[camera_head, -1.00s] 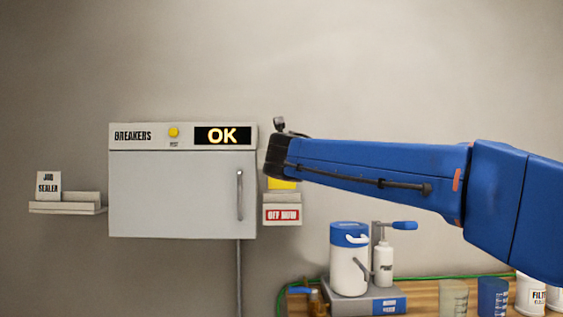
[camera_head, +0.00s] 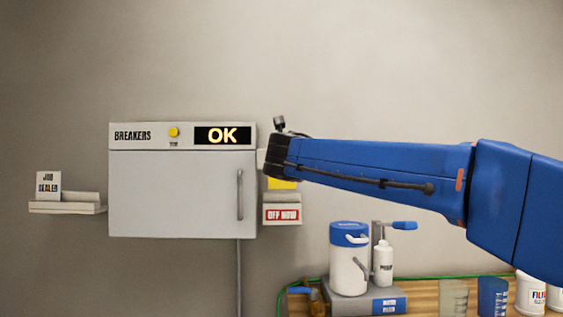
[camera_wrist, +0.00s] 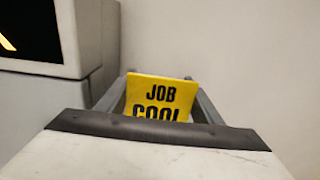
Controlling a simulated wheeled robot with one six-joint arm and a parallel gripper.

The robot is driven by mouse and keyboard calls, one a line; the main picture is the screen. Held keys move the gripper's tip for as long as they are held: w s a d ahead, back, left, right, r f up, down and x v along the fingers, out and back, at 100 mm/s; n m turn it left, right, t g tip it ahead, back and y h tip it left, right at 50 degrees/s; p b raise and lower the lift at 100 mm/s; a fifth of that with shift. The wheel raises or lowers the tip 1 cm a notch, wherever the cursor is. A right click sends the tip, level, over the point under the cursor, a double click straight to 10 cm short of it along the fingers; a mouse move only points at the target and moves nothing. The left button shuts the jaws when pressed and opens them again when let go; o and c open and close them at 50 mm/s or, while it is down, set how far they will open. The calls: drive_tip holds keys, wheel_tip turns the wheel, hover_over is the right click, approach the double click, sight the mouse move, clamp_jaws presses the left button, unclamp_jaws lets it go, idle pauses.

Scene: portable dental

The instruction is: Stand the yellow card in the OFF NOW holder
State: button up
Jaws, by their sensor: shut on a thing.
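The yellow card (camera_head: 282,184) shows below my gripper (camera_head: 273,162) in the head view, just above the OFF NOW holder (camera_head: 282,208). In the wrist view the yellow card (camera_wrist: 160,95), lettered JOB and COOL, stands upright between the two grey fingers of my gripper (camera_wrist: 160,88), which is shut on it. The lower part of the card is hidden behind the gripper body. The holder is a small grey ledge with a red OFF NOW label on the wall. I cannot tell whether the card's lower edge touches it.
The BREAKERS box (camera_head: 182,190), with its OK display lit, is close left of the holder. A white card (camera_head: 48,185) stands on a left ledge (camera_head: 66,208). A bench (camera_head: 430,298) with a blue-lidded canister (camera_head: 349,265) and bottles is below right.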

sight(281, 181)
drive_tip(key=shift+f, duration=0.1)
drive_tip(key=shift+f, duration=2.1)
drive_tip(key=shift+f, duration=0.8)
drive_tip(key=o, duration=1.1)
